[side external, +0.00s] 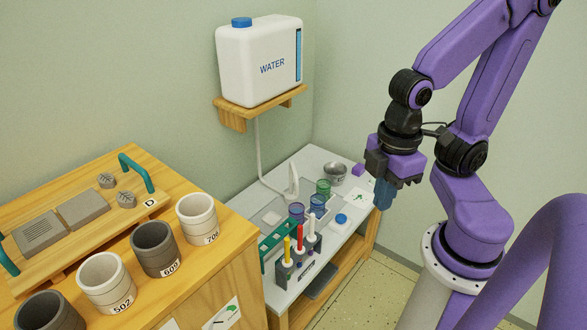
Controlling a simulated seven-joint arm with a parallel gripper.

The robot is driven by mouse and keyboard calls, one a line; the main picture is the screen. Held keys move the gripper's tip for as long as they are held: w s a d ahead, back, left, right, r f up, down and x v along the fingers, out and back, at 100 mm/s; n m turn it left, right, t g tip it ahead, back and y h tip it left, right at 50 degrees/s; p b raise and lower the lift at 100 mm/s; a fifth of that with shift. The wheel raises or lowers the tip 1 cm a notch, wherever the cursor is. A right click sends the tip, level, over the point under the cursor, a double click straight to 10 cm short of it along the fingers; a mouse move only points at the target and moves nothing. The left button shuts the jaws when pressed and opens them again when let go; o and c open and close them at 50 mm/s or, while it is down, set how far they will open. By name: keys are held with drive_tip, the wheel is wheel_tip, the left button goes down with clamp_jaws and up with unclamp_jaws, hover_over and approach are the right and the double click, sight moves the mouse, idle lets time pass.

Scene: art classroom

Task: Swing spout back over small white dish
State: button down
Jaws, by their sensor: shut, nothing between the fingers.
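A white spout (292,184) stands upright near the back of the white-topped table, by the lower end of the hose from the water tank. A small, pale, squarish item (271,218), perhaps the small white dish, lies to the left of and nearer than the spout. At this size I cannot tell exactly where the spout's outlet points. My gripper (383,194) is shut and empty, fingers pointing down, near the table's right end, well to the right of the spout and apart from it.
The water tank (260,62) sits on a wall shelf (245,111). A wooden cabinet (236,275) with several pots stands left.

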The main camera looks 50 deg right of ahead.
idle(0.4)
drive_tip(key=c, duration=1.2)
unclamp_jaws()
drive_tip(key=shift+w+a, duration=0.1)
drive_tip(key=shift+o, duration=0.5)
drive_tip(key=w+a+m, duration=0.2)
drive_tip(key=w+m, duration=0.2)
drive_tip(key=w, duration=0.4)
drive_tip(key=shift+a+r, duration=0.15)
drive_tip(key=shift+r, duration=0.1)
drive_tip(key=w+m, duration=0.3)
drive_tip(key=w, duration=0.4)
drive_tip(key=m+t+y, duration=0.1)
drive_tip(key=m, duration=1.3)
hover_over(294, 167)
drive_tip(key=s+d, duration=0.2)
drive_tip(key=d, duration=0.1)
wheel_tip(294, 167, down, 12)
drive_tip(key=a+f, duration=0.1)
drive_tip(key=f, duration=0.4)
drive_tip(key=w+f, duration=0.1)
drive_tip(key=f, duration=0.4)
drive_tip(key=a+f, duration=0.1)
drive_tip(key=f, duration=0.4)
drive_tip(key=shift+w+a+f, duration=0.35)
drive_tip(key=shift+w+f, duration=0.05)
